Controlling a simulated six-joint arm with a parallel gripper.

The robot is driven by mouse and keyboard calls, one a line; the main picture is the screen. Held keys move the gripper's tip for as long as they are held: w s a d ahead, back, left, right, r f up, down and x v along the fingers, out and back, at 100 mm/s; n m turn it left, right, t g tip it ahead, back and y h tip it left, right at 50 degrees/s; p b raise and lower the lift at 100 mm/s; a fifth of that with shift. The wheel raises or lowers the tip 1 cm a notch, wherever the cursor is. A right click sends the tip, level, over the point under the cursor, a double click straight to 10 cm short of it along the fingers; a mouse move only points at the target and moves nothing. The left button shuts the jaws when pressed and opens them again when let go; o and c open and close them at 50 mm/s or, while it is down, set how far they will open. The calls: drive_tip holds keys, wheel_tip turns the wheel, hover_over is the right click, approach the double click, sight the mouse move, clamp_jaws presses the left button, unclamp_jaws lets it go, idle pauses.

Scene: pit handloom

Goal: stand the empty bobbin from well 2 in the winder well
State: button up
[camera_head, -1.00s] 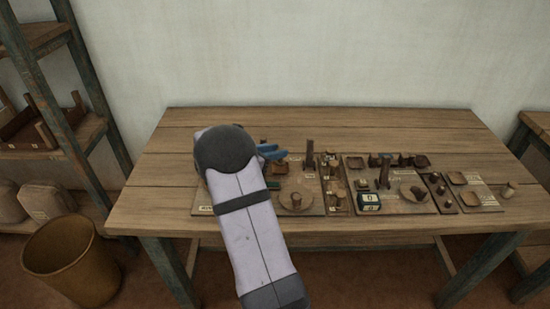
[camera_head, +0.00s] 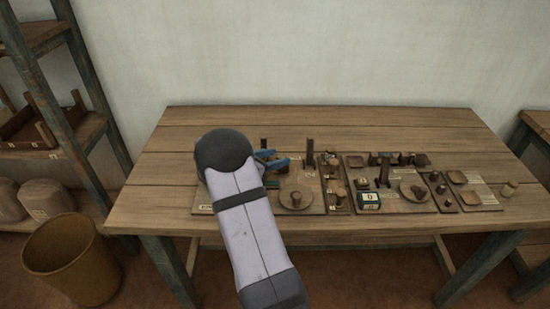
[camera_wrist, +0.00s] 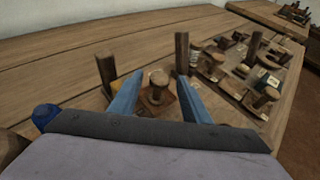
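My gripper (camera_wrist: 160,78) has two blue fingers, spread open. In the wrist view a wooden bobbin (camera_wrist: 157,86) with a rounded top stands upright on a small square base between and slightly beyond the fingertips. I cannot tell whether the fingers touch it or whether it is empty. In the head view my gripper (camera_head: 271,158) is low over the left board (camera_head: 204,208), and my arm hides part of that board. Several small bobbins stand in a narrow rack (camera_head: 338,209) right of it. Well numbers are too small to read, so I cannot tell which is well 2 or the winder well.
Dark upright posts stand on both sides of my fingers, one at left (camera_wrist: 106,70) and one at right (camera_wrist: 181,52). A round wooden plate with a knob (camera_head: 296,199) lies nearby. The table's back (camera_head: 350,122) is clear.

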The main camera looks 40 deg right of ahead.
drive_tip(key=shift+r, duration=0.1)
drive_tip(key=shift+r, duration=0.2)
drive_tip(key=shift+a, duration=0.45)
drive_tip(key=b+v, duration=0.1)
drive_tip(key=v, duration=1)
drive_tip(key=shift+s+a, duration=0.1)
drive_tip(key=s+a+f+m+y, duration=0.3)
drive_tip(key=s+a+m, duration=0.3)
drive_tip(key=a, duration=0.3)
drive_tip(key=s+a+f+m+y, duration=0.3)
drive_tip(key=s+a+m+y, duration=0.3)
drive_tip(key=a, duration=0.3)
drive_tip(key=s+a+f+m+y, duration=0.3)
drive_tip(key=s+a+m, duration=0.3)
drive_tip(key=s+a, duration=0.2)
drive_tip(key=shift+a+y, duration=0.7)
drive_tip(key=shift+a, duration=0.3)
